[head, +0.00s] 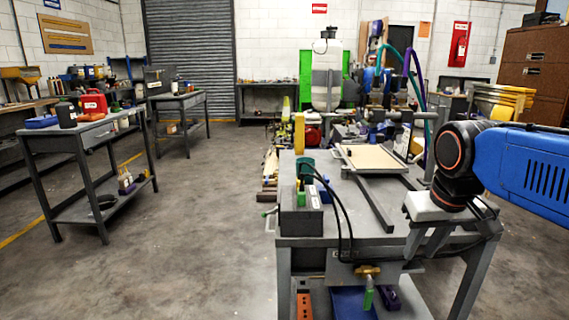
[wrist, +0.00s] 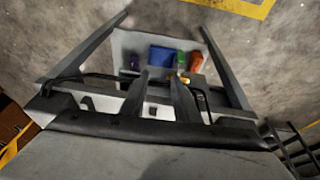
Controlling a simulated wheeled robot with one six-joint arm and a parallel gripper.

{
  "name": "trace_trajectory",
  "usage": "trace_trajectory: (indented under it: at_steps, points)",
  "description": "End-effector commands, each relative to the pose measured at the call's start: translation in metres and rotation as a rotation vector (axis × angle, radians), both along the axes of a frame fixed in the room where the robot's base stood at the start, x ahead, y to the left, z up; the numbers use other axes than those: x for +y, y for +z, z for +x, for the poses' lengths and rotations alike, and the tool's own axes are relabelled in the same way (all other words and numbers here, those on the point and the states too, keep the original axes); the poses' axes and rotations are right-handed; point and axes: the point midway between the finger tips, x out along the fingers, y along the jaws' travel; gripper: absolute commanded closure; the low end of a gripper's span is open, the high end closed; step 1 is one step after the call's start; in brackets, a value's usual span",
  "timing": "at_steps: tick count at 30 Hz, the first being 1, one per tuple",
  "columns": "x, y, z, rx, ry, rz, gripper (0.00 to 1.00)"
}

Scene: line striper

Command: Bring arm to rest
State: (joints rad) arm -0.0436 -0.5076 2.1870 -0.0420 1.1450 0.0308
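My gripper (head: 424,250) hangs from my blue arm at the right of the head view, fingers pointing down, by the front right edge of the grey workbench (head: 345,228). Its two fingers are apart with nothing seen between them. In the wrist view my gripper (wrist: 158,90) also shows two separated grey fingers, with the bench's lower shelf beyond them. I cannot tell whether a finger touches the bench edge or the black cable near it.
On the bench stand a grey block holder (head: 300,218) and a framed tan board (head: 373,158). A brass valve with a green handle (head: 368,297) hangs at the front. The lower shelf holds a blue item (wrist: 162,55) and an orange one (wrist: 196,61). Open floor (head: 190,240) lies left.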

Motion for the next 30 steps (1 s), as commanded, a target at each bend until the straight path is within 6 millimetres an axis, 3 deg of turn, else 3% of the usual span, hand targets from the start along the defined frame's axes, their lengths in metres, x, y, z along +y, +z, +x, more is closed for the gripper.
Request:
trace_trajectory:
  at_steps: [1,6,12,18,30]
  points:
    - [-0.001,-0.012,-0.016,-0.011,-0.002,0.003,0.72]
    - [-0.004,-0.054,-0.060,-0.048,-0.007,0.016,0.72]
    - [-0.004,-0.096,-0.096,-0.082,-0.012,0.027,0.72]
    - [-0.005,-0.113,-0.109,-0.096,-0.014,0.032,0.72]
    - [-0.004,-0.114,-0.109,-0.096,-0.014,0.032,0.72]
